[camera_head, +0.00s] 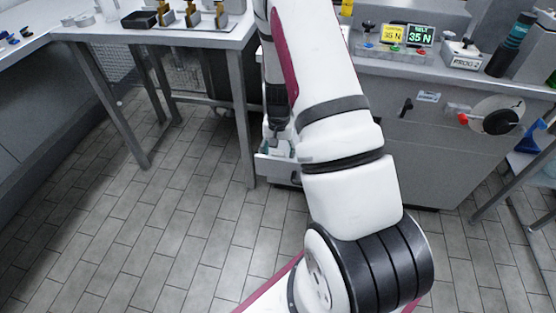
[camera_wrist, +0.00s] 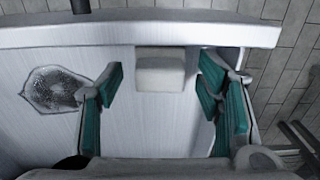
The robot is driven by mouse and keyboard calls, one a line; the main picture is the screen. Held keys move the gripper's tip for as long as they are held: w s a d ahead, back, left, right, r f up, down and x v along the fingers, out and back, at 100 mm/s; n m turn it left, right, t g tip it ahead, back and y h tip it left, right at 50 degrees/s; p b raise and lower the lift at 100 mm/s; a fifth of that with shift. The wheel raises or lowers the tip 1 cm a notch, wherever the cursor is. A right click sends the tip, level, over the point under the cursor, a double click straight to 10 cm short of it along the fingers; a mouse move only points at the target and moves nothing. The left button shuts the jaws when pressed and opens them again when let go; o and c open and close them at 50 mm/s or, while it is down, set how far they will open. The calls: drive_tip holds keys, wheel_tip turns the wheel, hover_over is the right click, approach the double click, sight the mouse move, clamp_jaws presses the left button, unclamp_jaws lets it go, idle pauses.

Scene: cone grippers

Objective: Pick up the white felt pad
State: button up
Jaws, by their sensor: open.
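The white felt pad (camera_wrist: 160,72) is a small pale block lying in a white open drawer (camera_wrist: 150,34), close against its front wall, in the wrist view. My gripper (camera_wrist: 162,80) is open, with its green-padded fingers spread on the left and right of the pad. Gaps show between the pad and both fingers. I cannot tell how far above the drawer floor the fingertips are. In the head view my gripper (camera_head: 279,142) reaches down into the drawer (camera_head: 272,171), and the pad cannot be made out there.
A dark grey mesh-like piece (camera_wrist: 54,89) lies in the drawer left of my gripper. The drawer's right wall is near my right finger. In the head view a table leg (camera_head: 243,120) stands just left of the drawer. A grey cabinet (camera_head: 430,150) stands to the right.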

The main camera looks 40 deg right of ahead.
drive_tip(key=shift+f, duration=0.1)
drive_tip(key=shift+c, duration=0.6)
drive_tip(key=c, duration=1)
drive_tip(key=shift+c, duration=0.2)
